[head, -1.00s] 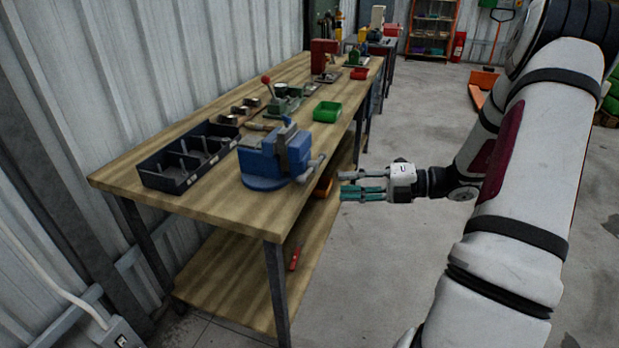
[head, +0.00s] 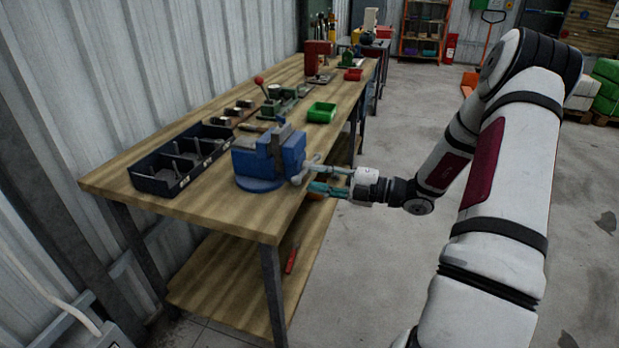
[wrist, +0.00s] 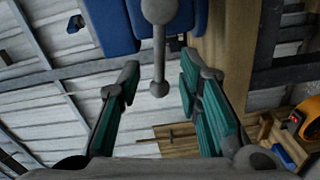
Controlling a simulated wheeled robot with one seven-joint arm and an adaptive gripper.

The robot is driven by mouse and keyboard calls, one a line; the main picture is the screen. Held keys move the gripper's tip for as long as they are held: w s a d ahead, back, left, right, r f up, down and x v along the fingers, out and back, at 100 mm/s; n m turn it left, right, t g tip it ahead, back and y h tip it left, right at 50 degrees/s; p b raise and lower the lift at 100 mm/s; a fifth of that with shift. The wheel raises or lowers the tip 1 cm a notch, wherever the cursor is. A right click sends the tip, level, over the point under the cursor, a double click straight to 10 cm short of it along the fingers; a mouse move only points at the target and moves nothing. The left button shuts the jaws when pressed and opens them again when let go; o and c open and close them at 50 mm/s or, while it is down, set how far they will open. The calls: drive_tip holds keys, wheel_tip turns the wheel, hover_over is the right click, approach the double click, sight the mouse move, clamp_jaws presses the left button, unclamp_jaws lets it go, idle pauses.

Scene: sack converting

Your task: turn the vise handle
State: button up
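The blue vise (head: 262,165) stands on the near end of the wooden workbench, by its right edge. Its grey bar handle (head: 306,170) sticks out at the vise's right side. In the wrist view the handle (wrist: 159,55) shows as a bar with rounded ends, against the blue vise body (wrist: 112,22). My gripper (head: 312,176) is at the handle, reaching in from the right. In the wrist view my gripper (wrist: 160,82) is open, with a teal-padded finger on each side of the bar. Gaps show between the bar and both fingers.
A red-handled item (head: 291,260) lies on the lower shelf.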

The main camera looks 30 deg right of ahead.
drive_tip(key=shift+x, duration=1.4)
drive_tip(key=shift+c, duration=0.4)
clamp_jaws()
drive_tip(key=shift+f, duration=0.1)
drive_tip(key=w+d+f+n+b, duration=0.3)
drive_tip(key=f+n, duration=0.3)
drive_tip(key=n, duration=1.4)
drive_tip(key=shift+d+f, duration=0.2)
drive_tip(key=shift+d, duration=0.3)
drive_tip(key=shift+w, duration=0.15)
